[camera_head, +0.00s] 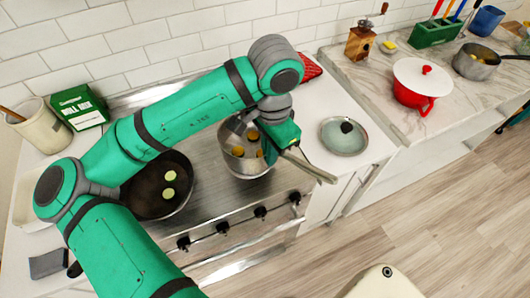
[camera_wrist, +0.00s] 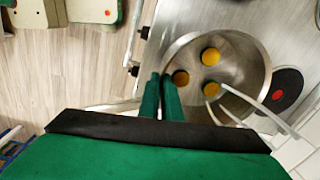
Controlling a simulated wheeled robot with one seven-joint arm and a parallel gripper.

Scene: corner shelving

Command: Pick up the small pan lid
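The small pan lid (camera_head: 344,136) is a round glass lid with a metal rim and a dark knob. It lies on the pale counter right of the stove in the head view. The wrist view does not show it. My gripper (camera_head: 270,152) is over the right side of the steel pot, to the left of the lid and apart from it. In the wrist view its two green fingers (camera_wrist: 161,78) are close together with nothing seen between them, above the pot's rim.
The steel pot (camera_head: 247,168) holds several yellow-orange pieces; its handle (camera_head: 312,168) sticks out toward the lid's front. A dark frying pan (camera_head: 150,200) with green slices is to the left. A red pot with a white lid (camera_head: 421,78) stands on the right counter.

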